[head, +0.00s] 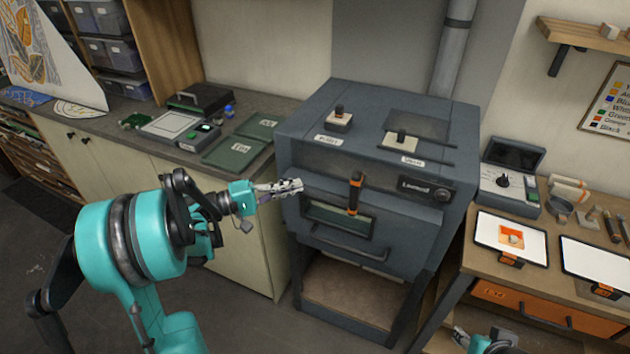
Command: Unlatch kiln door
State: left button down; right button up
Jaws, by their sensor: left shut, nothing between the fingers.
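The grey kiln (292,135) stands at the centre. Its front door (395,238) looks shut, with a small window (340,217) and a dark bar handle (350,243). The latch lever (354,192) has an orange-and-black grip and stands roughly upright across the top part of the door. My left gripper (294,186) is shut and empty by the kiln's front left edge, left of the latch and apart from it. My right gripper (462,338) shows only in part at the bottom edge, low and right of the kiln; its fingers are too small to read.
A counter (230,95) with green boards (235,150) runs to the kiln's left. A workbench (462,240) with white tablets (510,236) and an orange drawer (540,308) stands close on its right. Two knobbed sliders (338,120) (401,139) sit on the kiln top.

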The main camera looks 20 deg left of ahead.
aim_at(355, 195)
pick_arm(q)
jog(key=s+d+b+x, duration=0.2)
jog(key=x, duration=0.9)
jog(key=shift+w+d, duration=0.2)
jog(key=shift+d, duration=0.05)
jog(key=shift+d+r+m+p, duration=0.1)
jog(key=shift+r+m+p, duration=0.15)
jog(key=shift+p, duration=0.2)
